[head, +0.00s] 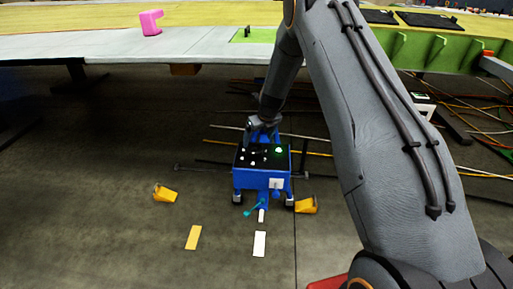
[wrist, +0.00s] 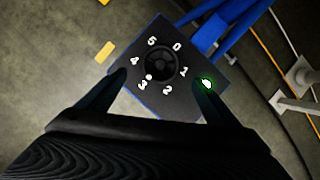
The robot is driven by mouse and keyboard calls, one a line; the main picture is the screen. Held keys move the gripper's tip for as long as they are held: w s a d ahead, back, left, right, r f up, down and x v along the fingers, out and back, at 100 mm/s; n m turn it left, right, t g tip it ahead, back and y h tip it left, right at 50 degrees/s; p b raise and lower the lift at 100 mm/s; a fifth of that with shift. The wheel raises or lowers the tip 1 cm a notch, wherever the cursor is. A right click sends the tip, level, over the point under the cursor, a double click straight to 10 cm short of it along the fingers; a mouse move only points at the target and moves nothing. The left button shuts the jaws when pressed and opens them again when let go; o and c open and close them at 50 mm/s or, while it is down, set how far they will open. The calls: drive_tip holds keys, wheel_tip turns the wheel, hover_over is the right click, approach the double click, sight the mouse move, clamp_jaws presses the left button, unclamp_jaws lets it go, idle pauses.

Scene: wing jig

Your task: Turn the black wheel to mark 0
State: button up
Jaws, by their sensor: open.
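The black wheel (wrist: 160,63) sits on the black top panel (wrist: 180,105) of a blue cart (head: 262,180). White numbers 0 to 5 ring the wheel. A white dot (wrist: 149,77) on the wheel's edge points toward the 3; the 0 (wrist: 177,46) is at the upper right. A green light (wrist: 207,84) glows near the right finger. My gripper (wrist: 160,75) is open and empty above the panel, with one finger on each side of the wheel and apart from it. In the head view my gripper (head: 255,133) hangs over the cart's far side and the wheel cannot be made out.
Yellow chocks (head: 165,193) lie on the floor left and right of the cart. Yellow and white floor marks (head: 259,244) are in front. A large wing panel (head: 100,46) spans the back. Rods and cables (head: 310,137) lie behind the cart. The front left floor is clear.

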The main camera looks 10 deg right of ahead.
sight(255, 148)
drive_tip(key=shift+p+x, duration=0.3)
drive_tip(key=shift+x, duration=3.6)
drive_tip(key=c, duration=1)
drive_tip(key=shift+d, duration=0.35)
drive_tip(key=shift+c, duration=0.3)
drive_tip(key=shift+a, duration=0.3)
drive_tip(key=shift+w, duration=0.1)
drive_tip(key=shift+n+b, duration=0.3)
drive_tip(key=shift+b, duration=0.1)
